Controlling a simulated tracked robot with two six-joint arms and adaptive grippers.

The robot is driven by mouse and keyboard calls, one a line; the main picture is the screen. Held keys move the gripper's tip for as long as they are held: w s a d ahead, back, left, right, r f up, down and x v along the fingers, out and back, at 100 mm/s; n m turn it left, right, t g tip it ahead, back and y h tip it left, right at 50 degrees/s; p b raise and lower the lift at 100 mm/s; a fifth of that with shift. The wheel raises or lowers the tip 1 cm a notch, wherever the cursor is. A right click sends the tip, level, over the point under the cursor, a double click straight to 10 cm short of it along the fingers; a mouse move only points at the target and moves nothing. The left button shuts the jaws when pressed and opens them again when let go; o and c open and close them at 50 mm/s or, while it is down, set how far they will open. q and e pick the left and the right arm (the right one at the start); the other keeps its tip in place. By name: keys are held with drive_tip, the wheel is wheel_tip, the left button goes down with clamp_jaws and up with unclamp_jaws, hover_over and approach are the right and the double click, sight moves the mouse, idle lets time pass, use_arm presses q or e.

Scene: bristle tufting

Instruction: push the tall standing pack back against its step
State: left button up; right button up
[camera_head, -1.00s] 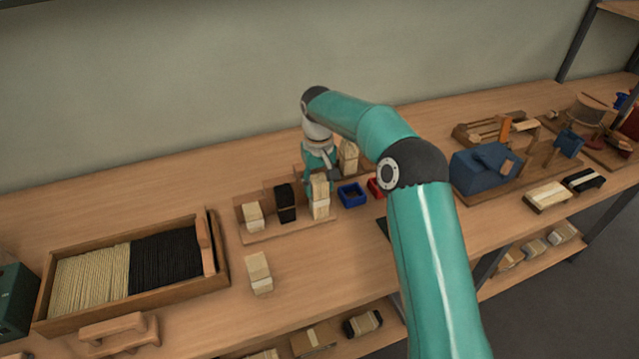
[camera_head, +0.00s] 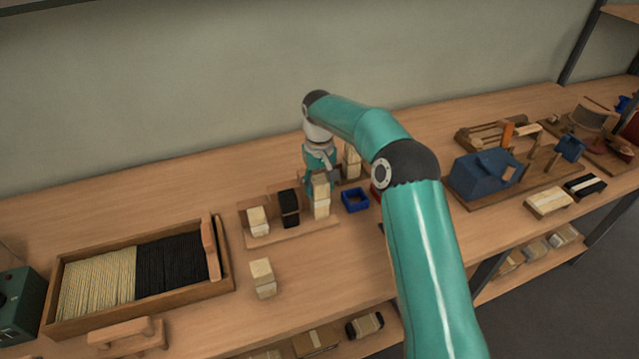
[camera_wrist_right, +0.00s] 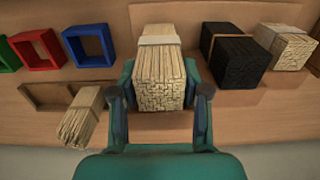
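The tall standing pack (camera_head: 321,197) is a pale bristle bundle with a light band, at the right end of a wooden stepped stand (camera_head: 290,235). In the right wrist view the pack (camera_wrist_right: 160,75) fills the middle, its bristle end towards me. My right gripper (camera_head: 319,180) is down at the pack's far side in the head view. In the wrist view its fingers (camera_wrist_right: 160,100) are spread, one on each side of the pack, with narrow gaps showing. Whether the pack touches its step is hidden. My left gripper is in neither view.
A black pack (camera_head: 289,207) and a short pale pack (camera_head: 257,220) share the stand. Another pale pack (camera_head: 351,161) is behind, right of the gripper. A blue frame (camera_head: 355,199) sits close on the right. A loose pale pack (camera_head: 263,278) stands in front.

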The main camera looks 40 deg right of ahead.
drive_tip(key=o, duration=0.5)
drive_tip(key=shift+w+d, duration=0.1)
drive_tip(key=shift+w, duration=0.1)
wheel_tip(320, 180, up, 12)
idle(0.4)
idle(0.5)
